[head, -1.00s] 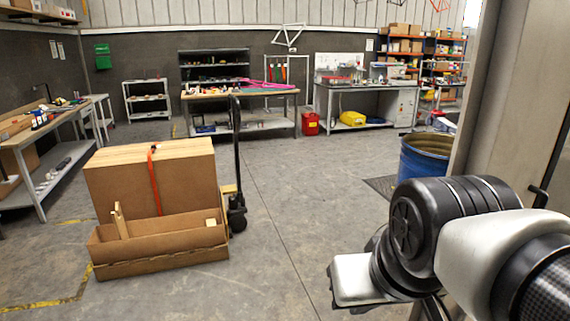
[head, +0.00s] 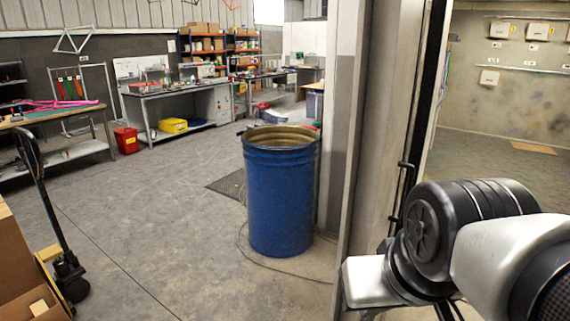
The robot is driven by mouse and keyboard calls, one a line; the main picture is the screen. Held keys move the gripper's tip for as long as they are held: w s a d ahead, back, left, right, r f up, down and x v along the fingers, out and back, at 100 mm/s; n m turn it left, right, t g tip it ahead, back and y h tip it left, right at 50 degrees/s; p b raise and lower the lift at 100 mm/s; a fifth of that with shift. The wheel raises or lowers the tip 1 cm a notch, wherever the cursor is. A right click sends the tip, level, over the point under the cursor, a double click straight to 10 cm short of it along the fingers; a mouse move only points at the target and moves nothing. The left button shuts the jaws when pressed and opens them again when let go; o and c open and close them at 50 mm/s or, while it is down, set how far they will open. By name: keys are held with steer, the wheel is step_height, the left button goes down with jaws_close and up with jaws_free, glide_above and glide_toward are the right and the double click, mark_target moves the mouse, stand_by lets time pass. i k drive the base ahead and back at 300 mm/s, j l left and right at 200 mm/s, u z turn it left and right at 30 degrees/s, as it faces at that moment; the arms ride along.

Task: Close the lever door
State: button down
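The grey door (head: 376,130) stands right of the middle in the head view, seen at a steep angle. A black lever handle (head: 404,192) is on its right-hand side, just above my arm. The door stands open, with the lit booth interior (head: 500,110) showing to its right. My arm crosses the lower right and hides the lower part of the door. My gripper's fingers do not show, and I cannot tell whether any part of my arm touches the door.
A blue drum (head: 280,195) stands on the floor just left of the door, with a dark floor grate (head: 228,184) behind it. A pallet jack (head: 45,200) and cardboard box (head: 20,270) are at the left. The concrete floor between them is clear.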

mark_target(390, 34)
steer(key=i+j+z, duration=0.1)
steer(key=j+z, duration=0.8)
steer(key=k+j+z, duration=0.1)
steer(key=j+z, duration=0.25)
steer(key=j, duration=0.35)
